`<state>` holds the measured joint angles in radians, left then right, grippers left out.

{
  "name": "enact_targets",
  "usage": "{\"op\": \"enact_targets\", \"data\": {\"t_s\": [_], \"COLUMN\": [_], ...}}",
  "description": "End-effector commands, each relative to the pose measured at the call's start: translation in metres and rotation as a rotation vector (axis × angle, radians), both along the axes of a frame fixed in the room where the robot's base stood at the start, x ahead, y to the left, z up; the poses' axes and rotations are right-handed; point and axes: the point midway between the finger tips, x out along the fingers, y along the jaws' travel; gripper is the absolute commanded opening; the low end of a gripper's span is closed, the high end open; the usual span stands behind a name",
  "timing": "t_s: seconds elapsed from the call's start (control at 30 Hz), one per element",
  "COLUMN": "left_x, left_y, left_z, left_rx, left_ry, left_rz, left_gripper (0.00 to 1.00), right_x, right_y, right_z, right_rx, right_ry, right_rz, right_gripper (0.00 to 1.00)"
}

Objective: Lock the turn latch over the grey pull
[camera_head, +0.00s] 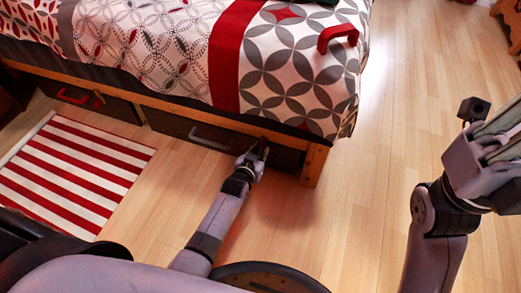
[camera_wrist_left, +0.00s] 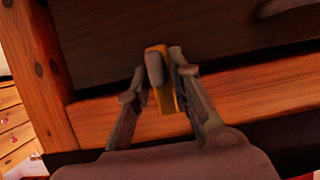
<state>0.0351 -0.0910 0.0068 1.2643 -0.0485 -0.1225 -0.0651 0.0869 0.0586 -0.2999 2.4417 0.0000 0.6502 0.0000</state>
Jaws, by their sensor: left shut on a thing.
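The grey pull (camera_head: 208,137) is on the dark front of the right under-bed drawer (camera_head: 170,121). Its edge also shows at the top right of the left wrist view (camera_wrist_left: 285,7). The turn latch (camera_wrist_left: 166,95) is a short orange-yellow bar with a grey knob, on the wooden rail near the bed's corner post. It stands across the rail, and its end overlaps the dark drawer front. My left gripper (camera_head: 258,153) is shut on the latch, with a finger on each side in the wrist view (camera_wrist_left: 158,84). My right arm shows at the right edge; its fingers cannot be made out.
A left drawer with a red pull (camera_head: 78,98) is beside it under the bed. A red handle-shaped thing (camera_head: 338,36) lies on the patterned bedspread (camera_head: 170,40). A red-striped rug (camera_head: 75,170) lies at left. The wooden floor (camera_head: 400,110) right of the bed is clear.

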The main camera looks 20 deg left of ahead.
Motion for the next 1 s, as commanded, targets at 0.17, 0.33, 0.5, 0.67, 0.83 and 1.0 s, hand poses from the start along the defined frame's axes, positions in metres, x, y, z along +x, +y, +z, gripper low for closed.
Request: {"op": "enact_targets", "data": {"t_s": [0.17,0.33,0.5,0.67,0.83,1.0], "left_x": [0.000,0.000,-0.001,-0.010,-0.036,-0.068], "left_y": [0.001,0.001,0.000,0.001,0.002,0.002], "left_z": [0.000,0.000,0.000,0.003,0.013,0.027], "left_rx": [0.002,0.001,0.000,0.000,0.000,0.000], "left_ry": [0.000,0.000,0.000,0.000,0.001,0.000], "left_rz": [0.000,0.000,0.000,0.000,0.000,0.000], "left_gripper": [0.28,0.32,0.32,0.32,0.32,0.32], "right_x": [0.000,0.000,0.000,0.000,0.000,0.000], "right_y": [0.000,0.000,0.000,0.000,0.000,0.000], "right_z": [0.000,0.000,0.000,0.001,0.000,0.000], "right_rx": [0.000,-0.001,0.001,0.001,0.001,0.000], "right_ry": [0.000,0.000,-0.002,-0.002,-0.002,-0.001], "right_rz": [0.000,0.000,0.000,0.000,0.000,0.000], "right_gripper": [0.00,0.00,0.00,0.00,0.00,0.00]}}
